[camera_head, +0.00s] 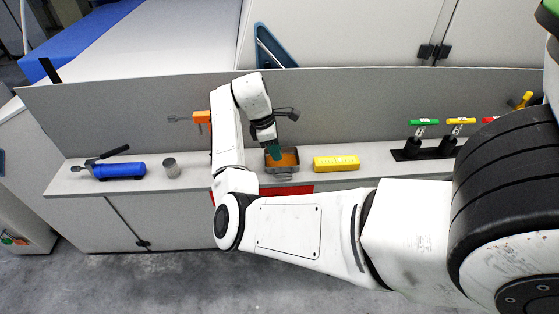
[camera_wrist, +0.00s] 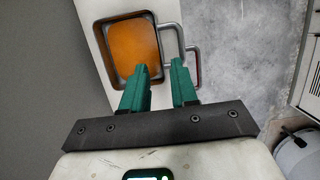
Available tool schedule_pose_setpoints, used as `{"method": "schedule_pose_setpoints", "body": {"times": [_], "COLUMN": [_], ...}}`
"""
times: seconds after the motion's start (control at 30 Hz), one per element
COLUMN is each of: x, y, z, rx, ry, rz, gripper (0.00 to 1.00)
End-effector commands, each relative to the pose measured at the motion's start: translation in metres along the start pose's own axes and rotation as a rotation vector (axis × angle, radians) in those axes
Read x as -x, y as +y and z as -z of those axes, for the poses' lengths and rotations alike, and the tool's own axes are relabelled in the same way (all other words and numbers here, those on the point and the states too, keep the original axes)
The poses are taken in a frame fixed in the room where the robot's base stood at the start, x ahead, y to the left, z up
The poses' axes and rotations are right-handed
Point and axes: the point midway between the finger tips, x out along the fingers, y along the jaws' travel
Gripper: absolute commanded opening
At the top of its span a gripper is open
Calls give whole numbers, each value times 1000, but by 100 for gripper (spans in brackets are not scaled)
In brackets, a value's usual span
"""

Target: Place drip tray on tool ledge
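The drip tray (camera_head: 283,169) is a dark grey metal tray with an orange-brown inside, sitting on the pale tool ledge (camera_head: 382,160) near its front edge. In the wrist view the tray (camera_wrist: 130,48) fills the upper middle, with a grey bent-bar handle (camera_wrist: 179,35) on its right side. My gripper (camera_head: 275,153) is over the tray in the head view. In the wrist view its green fingers (camera_wrist: 159,67) are apart, at the tray's near right corner beside the handle. I cannot tell whether they touch the tray or handle.
A blue torch-like tool (camera_head: 120,170) and a metal cup (camera_head: 171,168) stand left on the ledge. A yellow block (camera_head: 336,163) is just right of the tray. Black holders (camera_head: 425,150) with coloured-handled tools stand further right. A grey panel (camera_head: 360,100) rises behind.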

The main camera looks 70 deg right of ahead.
Motion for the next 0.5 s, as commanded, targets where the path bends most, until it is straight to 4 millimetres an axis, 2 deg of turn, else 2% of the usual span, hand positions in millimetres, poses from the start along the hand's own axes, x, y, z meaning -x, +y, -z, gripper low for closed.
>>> {"method": "schedule_pose_setpoints", "body": {"times": [0.1,0.2,0.33,0.5], "x": [22,36,47,52], "y": [1,1,0,0], "z": [0,0,0,0], "rx": [-2,-2,-2,-2], "ry": [1,0,0,-1], "rz": [-3,-2,-1,0], "gripper": [28,28,28,28]}}
